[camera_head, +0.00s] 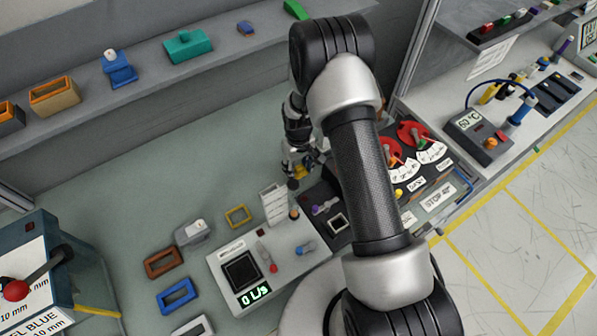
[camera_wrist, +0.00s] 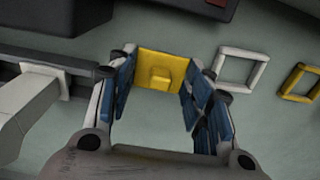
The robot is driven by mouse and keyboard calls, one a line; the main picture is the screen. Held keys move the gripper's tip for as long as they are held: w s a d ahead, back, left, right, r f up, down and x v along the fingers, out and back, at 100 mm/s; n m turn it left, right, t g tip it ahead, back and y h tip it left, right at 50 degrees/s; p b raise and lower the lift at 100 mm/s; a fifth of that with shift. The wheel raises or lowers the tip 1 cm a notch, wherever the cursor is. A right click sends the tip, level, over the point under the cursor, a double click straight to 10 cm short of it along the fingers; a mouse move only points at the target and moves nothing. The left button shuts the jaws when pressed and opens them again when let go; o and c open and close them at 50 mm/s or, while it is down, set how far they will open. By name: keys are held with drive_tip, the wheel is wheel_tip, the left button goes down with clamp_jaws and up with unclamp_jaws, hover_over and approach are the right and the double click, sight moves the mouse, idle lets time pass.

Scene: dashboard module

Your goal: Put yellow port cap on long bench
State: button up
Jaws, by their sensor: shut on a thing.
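The yellow port cap (camera_wrist: 160,71) is a square plate with a small raised block on its face. In the wrist view my gripper (camera_wrist: 160,80) has its blue-padded fingers on both sides of it and is shut on it. In the head view my gripper (camera_head: 297,172) is behind my arm, beside the dark dashboard panel, with a bit of yellow (camera_head: 301,171) between its fingers. The long bench (camera_head: 120,205) is the grey-green surface; it also shows below the cap in the wrist view (camera_wrist: 265,125). The height of the cap above it is hard to tell.
A white upright block (camera_head: 273,204) and a grey flow-meter box (camera_head: 287,245) stand near my gripper. A yellow frame (camera_head: 228,219), a brown frame (camera_head: 163,272) and a blue frame (camera_head: 163,302) lie on the bench. A shelf (camera_head: 75,125) runs behind. The bench's middle left is clear.

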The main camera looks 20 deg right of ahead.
drive_tip(key=shift+f, duration=1.3)
drive_tip(key=shift+f, duration=0.15)
drive_tip(key=o, duration=0.8)
drive_tip(key=shift+c, duration=0.2)
